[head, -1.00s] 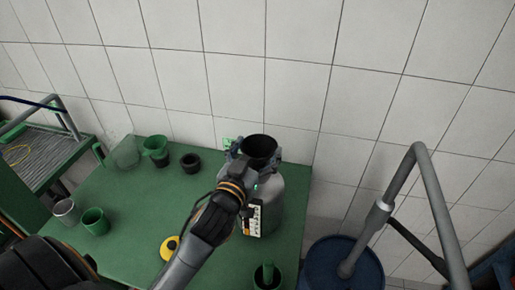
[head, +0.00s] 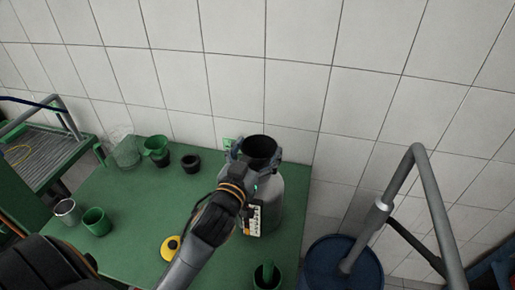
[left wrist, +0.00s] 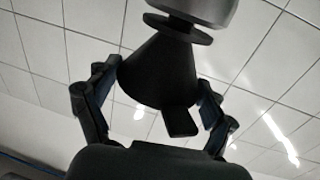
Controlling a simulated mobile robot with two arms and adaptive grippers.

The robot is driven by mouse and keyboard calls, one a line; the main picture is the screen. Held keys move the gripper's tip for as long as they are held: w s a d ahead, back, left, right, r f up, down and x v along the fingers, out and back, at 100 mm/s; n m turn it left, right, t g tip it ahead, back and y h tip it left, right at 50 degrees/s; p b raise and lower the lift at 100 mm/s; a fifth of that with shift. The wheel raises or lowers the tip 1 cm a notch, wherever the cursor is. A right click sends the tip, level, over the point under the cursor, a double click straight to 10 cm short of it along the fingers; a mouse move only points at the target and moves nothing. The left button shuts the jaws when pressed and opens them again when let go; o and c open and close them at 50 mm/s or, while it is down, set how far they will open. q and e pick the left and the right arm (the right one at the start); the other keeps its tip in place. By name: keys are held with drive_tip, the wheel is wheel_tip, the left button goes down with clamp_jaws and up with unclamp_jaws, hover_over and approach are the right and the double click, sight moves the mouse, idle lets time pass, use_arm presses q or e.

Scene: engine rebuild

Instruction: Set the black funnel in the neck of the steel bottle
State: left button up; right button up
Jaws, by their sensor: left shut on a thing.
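The black funnel (head: 262,147) is wide end up, directly over the steel bottle (head: 268,208), which stands upright at the table's right side. My left gripper (head: 256,156) is shut on the funnel, with a finger at each side of its cone. In the left wrist view, the funnel (left wrist: 160,75) is between my fingers (left wrist: 160,82), its narrow end towards a dark disc and the steel bottle (left wrist: 205,10) at the top. The narrow end meets the disc; how deep the spout sits is hidden. My right gripper is out of view.
A blue drum (head: 345,268) stands at right. The tiled wall is close behind.

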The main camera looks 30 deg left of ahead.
sight(253, 161)
use_arm(q)
drive_tip(key=shift+f+b, duration=0.4)
drive_tip(key=shift+f, duration=0.15)
drive_tip(key=o, duration=0.9)
drive_tip(key=shift+c, duration=0.2)
drive_tip(key=shift+s, duration=0.1)
drive_tip(key=shift+s+d+f, duration=0.1)
drive_tip(key=shift+s+d, duration=0.1)
drive_tip(key=shift+s, duration=1.75)
drive_tip(key=shift+s+d+b, duration=0.15)
drive_tip(key=shift+s+b, duration=0.1)
drive_tip(key=shift+s, duration=0.75)
drive_tip(key=shift+s+d+b, duration=0.1)
drive_tip(key=shift+s+b, duration=0.1)
drive_tip(key=shift+s, duration=0.8)
drive_tip(key=s+p, duration=0.1)
drive_tip(key=s, duration=0.2)
drive_tip(key=shift+d, duration=0.15)
